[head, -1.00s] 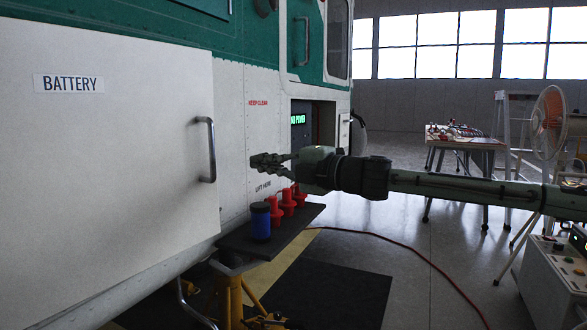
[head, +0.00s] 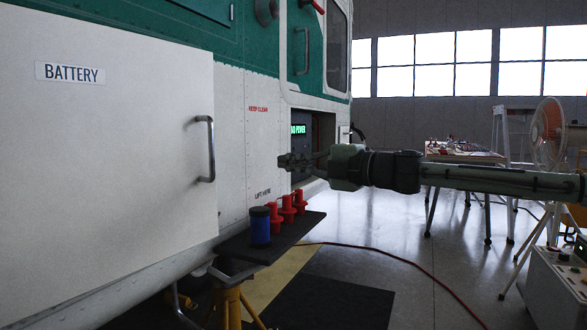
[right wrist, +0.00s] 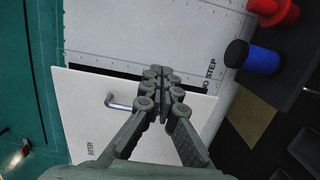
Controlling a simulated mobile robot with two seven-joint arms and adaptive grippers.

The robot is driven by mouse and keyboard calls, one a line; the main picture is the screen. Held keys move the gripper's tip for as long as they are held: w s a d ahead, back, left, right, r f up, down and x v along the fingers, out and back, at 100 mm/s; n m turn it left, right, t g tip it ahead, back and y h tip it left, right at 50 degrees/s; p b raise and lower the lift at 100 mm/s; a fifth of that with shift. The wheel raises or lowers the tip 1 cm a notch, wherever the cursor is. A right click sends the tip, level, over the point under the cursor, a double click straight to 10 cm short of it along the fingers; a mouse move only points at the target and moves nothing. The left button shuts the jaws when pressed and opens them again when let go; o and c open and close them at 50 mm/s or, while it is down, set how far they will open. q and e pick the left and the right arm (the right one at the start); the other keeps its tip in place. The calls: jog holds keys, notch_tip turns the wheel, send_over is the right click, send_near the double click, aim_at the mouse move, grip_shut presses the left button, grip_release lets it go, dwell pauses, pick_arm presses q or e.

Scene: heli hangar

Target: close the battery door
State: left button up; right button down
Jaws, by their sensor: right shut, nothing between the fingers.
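The white battery door (head: 110,170) fills the left of the head view, with a "BATTERY" label and an upright metal handle (head: 208,150) near its right edge. In the right wrist view the door (right wrist: 185,103) stands slightly ajar, with a dark gap along one edge, and its handle (right wrist: 120,104) shows beside my fingers. My right gripper (head: 284,161) is shut and empty, to the right of the door and apart from the handle in the head view. It also shows in the right wrist view (right wrist: 160,72), its fingers together over the door's edge. My left gripper is not in view.
A dark shelf (head: 295,235) with a blue canister (head: 260,226) and several red plugs (head: 287,208) sits below my right gripper. A yellow stand (head: 228,305) is beneath it. A workbench (head: 462,156), fan (head: 547,130) and grey cabinet (head: 555,290) are at right. Open floor lies between.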

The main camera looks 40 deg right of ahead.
jog(key=s+a+r+n+g+y+p, duration=0.1)
jog(key=s+a+r+n+g, duration=0.15)
jog(key=a+n, duration=0.4)
jog(key=s+a+r+n+g+y+p, duration=0.1)
jog(key=s+a+r+n+g+p, duration=0.2)
jog(key=n, duration=0.7)
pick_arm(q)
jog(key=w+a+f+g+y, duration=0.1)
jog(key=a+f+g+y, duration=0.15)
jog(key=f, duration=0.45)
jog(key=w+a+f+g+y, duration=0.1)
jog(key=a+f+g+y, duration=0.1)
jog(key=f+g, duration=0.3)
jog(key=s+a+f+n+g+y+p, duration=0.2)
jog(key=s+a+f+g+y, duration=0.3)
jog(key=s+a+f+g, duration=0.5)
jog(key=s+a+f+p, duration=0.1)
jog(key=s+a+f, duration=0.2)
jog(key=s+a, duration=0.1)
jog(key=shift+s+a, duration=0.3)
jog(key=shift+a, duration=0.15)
pick_arm(e)
jog(key=w+a+f+n+t+h, duration=0.2)
jog(key=w+a, duration=0.1)
jog(key=w, duration=0.9)
jog(key=shift+f+h, duration=0.15)
jog(key=shift+h, duration=0.15)
